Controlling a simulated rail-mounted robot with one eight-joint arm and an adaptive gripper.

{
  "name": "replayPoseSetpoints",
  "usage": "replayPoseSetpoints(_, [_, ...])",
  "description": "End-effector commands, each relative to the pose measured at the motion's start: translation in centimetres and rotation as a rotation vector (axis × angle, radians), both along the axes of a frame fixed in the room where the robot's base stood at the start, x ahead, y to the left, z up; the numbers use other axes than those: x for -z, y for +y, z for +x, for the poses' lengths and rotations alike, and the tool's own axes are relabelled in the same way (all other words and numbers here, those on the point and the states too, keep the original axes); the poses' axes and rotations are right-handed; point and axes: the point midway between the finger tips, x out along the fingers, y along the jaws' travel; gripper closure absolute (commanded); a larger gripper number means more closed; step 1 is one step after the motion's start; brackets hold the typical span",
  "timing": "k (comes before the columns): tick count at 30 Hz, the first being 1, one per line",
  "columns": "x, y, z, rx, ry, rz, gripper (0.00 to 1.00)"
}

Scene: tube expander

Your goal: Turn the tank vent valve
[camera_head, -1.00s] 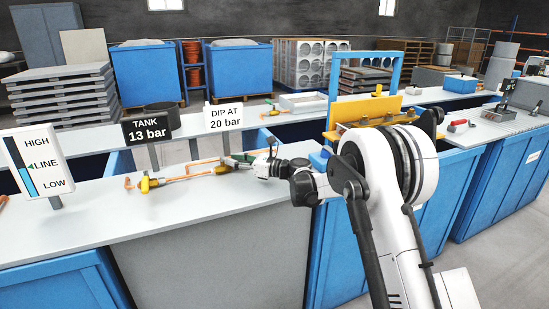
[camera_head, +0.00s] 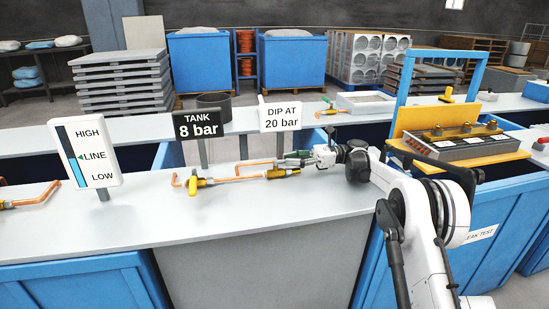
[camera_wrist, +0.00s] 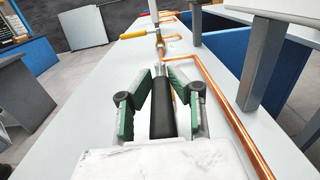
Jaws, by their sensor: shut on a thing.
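The bench top carries a copper pipe line (camera_head: 243,178). A valve with a yellow handle (camera_head: 193,185) sits at its left, and a brass-and-yellow fitting (camera_head: 280,173) lies at its right. My gripper (camera_head: 290,158) reaches in from the right, just above and behind that fitting. In the wrist view, my gripper's (camera_wrist: 163,68) green-padded fingers close around a dark cylindrical grip (camera_wrist: 162,105). What this grip joins is hard to tell. Beyond it are a brass valve body (camera_wrist: 159,40) and a yellow lever (camera_wrist: 133,35). The tank sign (camera_head: 198,124) reads 8 bar.
A "DIP AT 20 bar" sign (camera_head: 280,115) stands behind the pipe. A blue frame with a yellow panel (camera_head: 440,112) stands at right.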

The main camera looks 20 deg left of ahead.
Motion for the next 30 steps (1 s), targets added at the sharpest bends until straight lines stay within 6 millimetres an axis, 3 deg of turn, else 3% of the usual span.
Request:
replayPoseSetpoints(6, [0.0,-2.0,0.2,-0.014,0.0,0.0,1.0])
replayPoseSetpoints(18, [0.0,-2.2,0.2,-0.017,0.0,0.0,1.0])
replayPoseSetpoints(19, [0.0,-2.2,0.2,-0.017,0.0,0.0,0.81])
replayPoseSetpoints(23, [0.0,-2.1,0.2,-0.018,0.0,0.0,0.64])
replayPoseSetpoints(30, [0.0,-2.0,0.1,-0.019,0.0,0.0,0.64])
